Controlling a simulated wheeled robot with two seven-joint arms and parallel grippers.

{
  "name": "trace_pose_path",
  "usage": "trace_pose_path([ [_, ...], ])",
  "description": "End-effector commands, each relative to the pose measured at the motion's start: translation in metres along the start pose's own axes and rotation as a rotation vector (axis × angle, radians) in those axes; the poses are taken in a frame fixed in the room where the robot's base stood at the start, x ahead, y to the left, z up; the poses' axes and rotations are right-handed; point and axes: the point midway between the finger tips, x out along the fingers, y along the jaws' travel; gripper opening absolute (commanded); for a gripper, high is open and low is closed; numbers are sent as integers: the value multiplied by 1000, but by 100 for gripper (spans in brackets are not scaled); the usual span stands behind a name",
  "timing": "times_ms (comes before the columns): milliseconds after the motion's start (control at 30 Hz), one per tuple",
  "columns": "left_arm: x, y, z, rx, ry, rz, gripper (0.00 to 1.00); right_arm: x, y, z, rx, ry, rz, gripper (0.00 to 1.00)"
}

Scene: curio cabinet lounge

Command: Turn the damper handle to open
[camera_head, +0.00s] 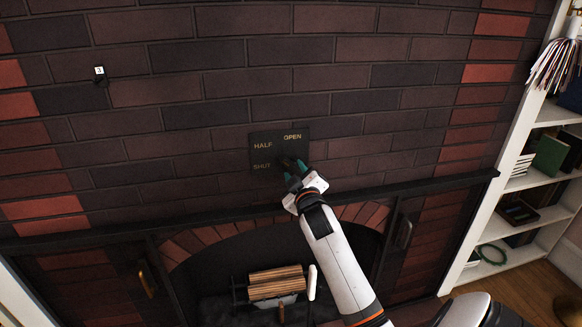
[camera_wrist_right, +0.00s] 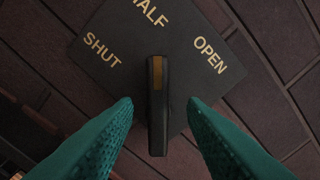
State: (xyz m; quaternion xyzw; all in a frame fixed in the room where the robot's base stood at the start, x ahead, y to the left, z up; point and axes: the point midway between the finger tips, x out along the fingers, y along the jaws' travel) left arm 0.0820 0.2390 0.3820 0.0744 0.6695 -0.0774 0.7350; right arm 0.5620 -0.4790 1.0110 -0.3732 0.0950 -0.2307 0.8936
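The damper plate (camera_head: 262,135) is a dark square on the brick chimney wall, lettered SHUT, HALF and OPEN. In the right wrist view the plate (camera_wrist_right: 185,30) appears turned, with SHUT at left, HALF at top and OPEN at right. The damper handle (camera_wrist_right: 157,115) is a black bar with a brass stripe at its upper end, which points towards HALF. My right gripper (camera_wrist_right: 160,106) is open, its teal fingers on either side of the handle with gaps showing. In the head view the right gripper (camera_head: 294,168) covers much of the handle. My left gripper is out of view.
Below is a dark mantel ledge (camera_head: 420,190) over an arched fireplace opening with logs (camera_head: 275,284) in it. A brass handle (camera_head: 147,282) is at lower left. White shelves (camera_head: 540,187) with books stand at right. The wall around the plate is clear.

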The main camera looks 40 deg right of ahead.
Motion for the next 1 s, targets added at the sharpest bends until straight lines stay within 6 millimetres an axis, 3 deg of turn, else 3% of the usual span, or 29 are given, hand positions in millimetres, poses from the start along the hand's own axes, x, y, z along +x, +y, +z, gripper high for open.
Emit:
trace_pose_path([
  [200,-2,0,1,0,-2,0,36,23,0,0,0,0,0,38],
  [567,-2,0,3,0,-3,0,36,28,0,0,0,0,0,38],
  [800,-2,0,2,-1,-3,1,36,27,0,0,0,1,0,0],
  [1000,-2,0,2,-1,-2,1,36,27,0,-1,-1,2,0,0],
])
